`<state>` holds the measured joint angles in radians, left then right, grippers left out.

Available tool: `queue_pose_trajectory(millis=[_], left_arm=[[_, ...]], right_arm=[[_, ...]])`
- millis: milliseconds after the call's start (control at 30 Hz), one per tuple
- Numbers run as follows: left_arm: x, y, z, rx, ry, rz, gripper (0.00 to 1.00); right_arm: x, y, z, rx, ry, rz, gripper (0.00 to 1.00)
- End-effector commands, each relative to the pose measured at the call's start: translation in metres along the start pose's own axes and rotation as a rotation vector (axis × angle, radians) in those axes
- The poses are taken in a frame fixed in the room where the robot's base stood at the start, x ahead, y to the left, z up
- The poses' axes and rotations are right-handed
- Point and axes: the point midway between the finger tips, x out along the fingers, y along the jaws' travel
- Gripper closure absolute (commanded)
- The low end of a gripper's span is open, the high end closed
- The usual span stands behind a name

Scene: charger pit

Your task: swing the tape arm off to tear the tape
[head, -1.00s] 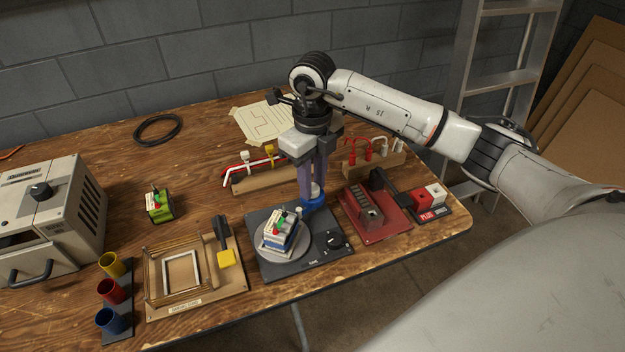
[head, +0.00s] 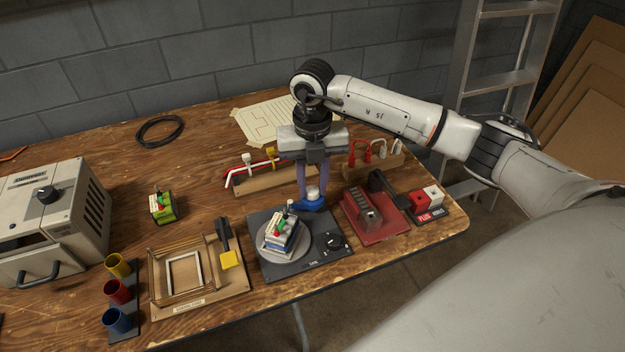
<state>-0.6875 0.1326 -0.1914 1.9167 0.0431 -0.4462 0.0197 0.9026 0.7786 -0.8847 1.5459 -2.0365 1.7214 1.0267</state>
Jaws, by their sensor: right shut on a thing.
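The turntable unit is a dark base (head: 268,220) with a round grey disc (head: 270,250) and a black knob (head: 333,243). The blue tape arm (head: 306,205) with a white roll (head: 313,192) is at the back right of the base, apart from the pack as far as I can tell. My right gripper (head: 314,190) points down and is shut on the tape arm; its fingers hide part of it. My left gripper is not in view.
A red press (head: 357,222) and a plus/minus block (head: 428,203) stand close on the right. A wooden frame jig (head: 195,298) is to the left. Wooden racks with hooks (head: 265,183) stand behind. A green pack (head: 162,208) stands on open table further left.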

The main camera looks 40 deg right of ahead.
Motion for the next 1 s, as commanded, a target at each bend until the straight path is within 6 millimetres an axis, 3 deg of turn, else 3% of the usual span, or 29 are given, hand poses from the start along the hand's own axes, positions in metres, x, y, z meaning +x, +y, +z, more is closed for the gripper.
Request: queue_pose_trajectory(millis=[500, 1000], left_arm=[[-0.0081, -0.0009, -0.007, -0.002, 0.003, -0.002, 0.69], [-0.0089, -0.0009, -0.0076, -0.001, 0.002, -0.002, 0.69]], right_arm=[[-0.002, 0.0003, 0.001, 0.328, -0.003, 0.001, 0.98], [-0.0015, 0.0004, 0.0014, 0.387, -0.004, 0.002, 0.98]])
